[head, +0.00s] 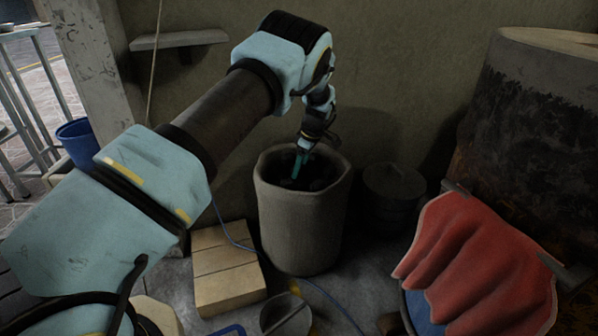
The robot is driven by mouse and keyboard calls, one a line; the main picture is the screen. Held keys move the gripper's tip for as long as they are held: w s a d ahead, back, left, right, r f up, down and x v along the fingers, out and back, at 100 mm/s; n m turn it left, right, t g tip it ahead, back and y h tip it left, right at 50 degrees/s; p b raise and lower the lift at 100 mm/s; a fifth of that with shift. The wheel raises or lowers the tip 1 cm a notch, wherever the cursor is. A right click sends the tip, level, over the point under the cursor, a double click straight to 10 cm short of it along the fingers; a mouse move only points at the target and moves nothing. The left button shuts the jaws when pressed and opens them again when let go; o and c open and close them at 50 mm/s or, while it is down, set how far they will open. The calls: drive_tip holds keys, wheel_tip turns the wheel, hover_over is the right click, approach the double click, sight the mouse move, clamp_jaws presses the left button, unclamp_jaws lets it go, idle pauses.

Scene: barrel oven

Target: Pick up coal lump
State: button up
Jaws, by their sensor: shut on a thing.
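A tall grey-beige sack-like bin (300,222) stands upright against the wall, with dark lumps of coal (315,184) inside it. My gripper (298,168) reaches down from above into the bin's open mouth, its teal fingers at the level of the dark lumps. The gripper is shut on a coal lump, but the lump is dark and hard to make out against the others. The bin's rim and the shadow hide most of what is between the fingertips.
A large rusty barrel (535,140) and a red cloth (478,265) fill the right. A blue bucket (78,142) is at the left.

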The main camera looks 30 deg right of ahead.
wheel_tip(320, 180, up, 10)
drive_tip(key=p, duration=0.2)
idle(0.3)
